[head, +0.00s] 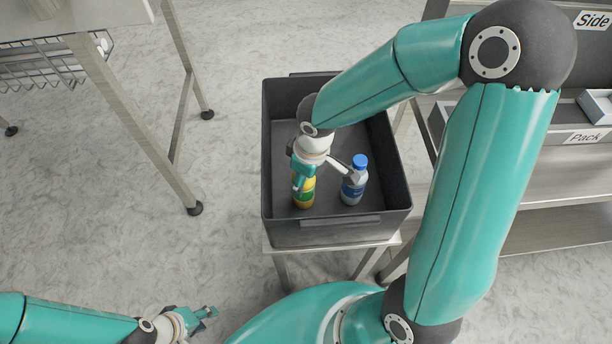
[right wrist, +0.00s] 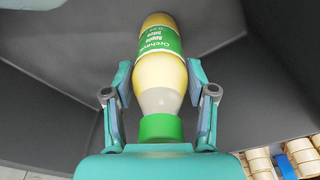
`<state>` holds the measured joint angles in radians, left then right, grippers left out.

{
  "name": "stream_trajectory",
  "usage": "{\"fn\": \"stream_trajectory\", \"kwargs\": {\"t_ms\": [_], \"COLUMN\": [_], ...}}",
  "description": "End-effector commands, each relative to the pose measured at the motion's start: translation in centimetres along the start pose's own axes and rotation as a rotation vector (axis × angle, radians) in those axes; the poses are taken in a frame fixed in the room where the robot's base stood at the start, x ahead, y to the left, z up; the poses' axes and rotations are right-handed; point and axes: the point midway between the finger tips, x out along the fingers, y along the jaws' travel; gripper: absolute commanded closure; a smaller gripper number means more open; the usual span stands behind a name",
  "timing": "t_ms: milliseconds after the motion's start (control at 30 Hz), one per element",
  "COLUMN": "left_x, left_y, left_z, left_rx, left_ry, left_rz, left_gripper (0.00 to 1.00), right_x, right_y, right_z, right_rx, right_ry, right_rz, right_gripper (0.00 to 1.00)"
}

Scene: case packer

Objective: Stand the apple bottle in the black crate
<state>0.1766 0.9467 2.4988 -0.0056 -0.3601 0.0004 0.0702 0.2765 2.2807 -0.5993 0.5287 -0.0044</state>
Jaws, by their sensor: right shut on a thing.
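The apple bottle (head: 303,197), yellow with a green label, is inside the black crate (head: 340,231), on its left side. In the right wrist view the bottle (right wrist: 158,80) shows its green cap and an apple juice label. My right gripper (right wrist: 159,85) is shut on it, one finger on each side. In the head view this gripper (head: 303,178) partly covers the bottle. The bottle looks upright; I cannot tell whether its base touches the crate floor. My left gripper (head: 207,313) is low in the head view, away from the crate, its jaw gap unclear.
A blue-capped bottle (head: 354,182) stands in the crate, just right of the apple bottle. The crate rests on a small metal stand (head: 330,250). A metal table (head: 110,90) is at left, and a shelf unit (head: 560,175) with a Pack label is at right.

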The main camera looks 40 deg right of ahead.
Motion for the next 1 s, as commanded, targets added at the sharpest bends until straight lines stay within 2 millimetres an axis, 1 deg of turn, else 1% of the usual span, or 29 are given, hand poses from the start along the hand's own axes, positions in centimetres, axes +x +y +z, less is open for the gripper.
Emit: {"fn": "stream_trajectory", "kwargs": {"t_ms": [133, 233, 267, 300, 400, 767, 867, 967, 1000], "left_x": [0.0, 0.3, 0.2, 0.2, 0.2, -0.1, -0.3, -0.8, -1.0], "left_y": [0.0, -0.1, -0.1, -0.1, -0.1, 0.0, 0.1, 0.3, 0.3], "left_z": [0.0, 0.0, 0.0, 0.0, 0.0, 0.0, 0.0, 0.0, 0.0], "left_rx": [0.000, 0.000, 0.000, 0.000, 0.000, 0.000, 0.000, 0.000, 0.000], "left_ry": [0.000, 0.000, 0.000, 0.000, 0.000, 0.000, 0.000, 0.000, 0.000], "left_rz": [0.000, 0.000, 0.000, 0.000, 0.000, 0.000, 0.000, 0.000, 0.000], "left_gripper": [0.60, 0.60, 0.60, 0.60, 0.60, 0.60, 0.60, 0.60, 0.60], "right_x": [-0.1, 0.3, 0.1, 0.1, 0.1, -0.2, -0.9, -2.4, -3.2], "right_y": [0.0, 0.0, 0.0, 0.0, 0.0, 0.0, 0.0, 0.1, 0.0], "right_z": [-0.1, 0.0, 0.0, 0.0, 0.0, -0.1, -0.1, -0.2, -0.2], "right_rx": [0.000, 0.000, 0.000, 0.000, 0.000, -0.001, 0.000, 0.000, 0.000], "right_ry": [0.001, 0.001, 0.000, 0.000, 0.000, 0.000, 0.002, 0.004, 0.005], "right_rz": [0.001, 0.001, 0.000, 0.000, 0.000, 0.000, 0.002, 0.003, 0.003], "right_gripper": [0.91, 0.91, 0.39, 0.32, 0.19, 0.19, 0.19, 0.19, 0.19]}}
